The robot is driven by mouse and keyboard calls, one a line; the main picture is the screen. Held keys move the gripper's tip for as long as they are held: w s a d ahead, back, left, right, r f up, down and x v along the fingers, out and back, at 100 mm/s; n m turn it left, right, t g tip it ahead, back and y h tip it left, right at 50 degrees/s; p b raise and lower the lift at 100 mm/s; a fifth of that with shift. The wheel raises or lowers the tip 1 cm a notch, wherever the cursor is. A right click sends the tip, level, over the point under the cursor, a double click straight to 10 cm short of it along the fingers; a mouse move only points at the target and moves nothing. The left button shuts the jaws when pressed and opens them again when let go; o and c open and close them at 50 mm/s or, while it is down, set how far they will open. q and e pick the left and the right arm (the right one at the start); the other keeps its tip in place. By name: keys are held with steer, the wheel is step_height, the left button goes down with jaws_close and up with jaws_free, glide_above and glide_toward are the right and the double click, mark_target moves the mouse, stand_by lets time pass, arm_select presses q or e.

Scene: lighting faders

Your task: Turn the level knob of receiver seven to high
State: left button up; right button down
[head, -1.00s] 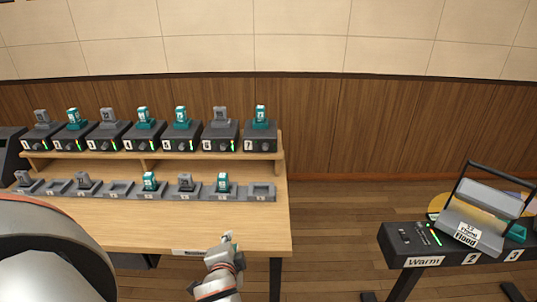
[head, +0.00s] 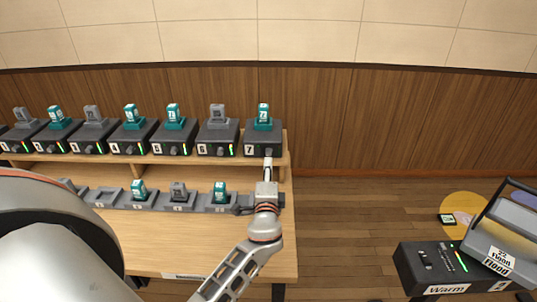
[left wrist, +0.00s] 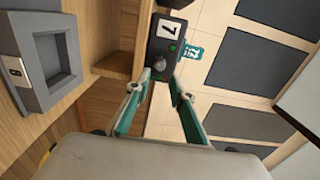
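Receiver seven (head: 252,138) is a dark box marked 7 at the right end of the upper shelf, with a teal pack (head: 264,117) standing in its top. In the left wrist view its front shows the label 7 (left wrist: 169,28), a small green light (left wrist: 173,48) and the grey round level knob (left wrist: 160,65). My left gripper (left wrist: 159,80) is open, its two teal-lined fingers apart with their tips just short of the knob, one to each side. Contact cannot be told. In the head view the left gripper (head: 268,165) covers most of the knob. My right gripper is not in view.
More receivers (head: 213,140) stand in a row to the left on the shelf (head: 140,168). Below, a row of grey cradles (head: 105,197), some holding packs, lies on the wooden desk (head: 180,240). At the right is a fader console (head: 420,270). The floor between is clear.

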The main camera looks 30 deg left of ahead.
mark_target(269, 155)
arm_select(q)
steer(key=x, duration=0.6)
steer(key=shift+w+a, duration=0.15)
steer(key=shift+w, duration=0.15)
jaws_close()
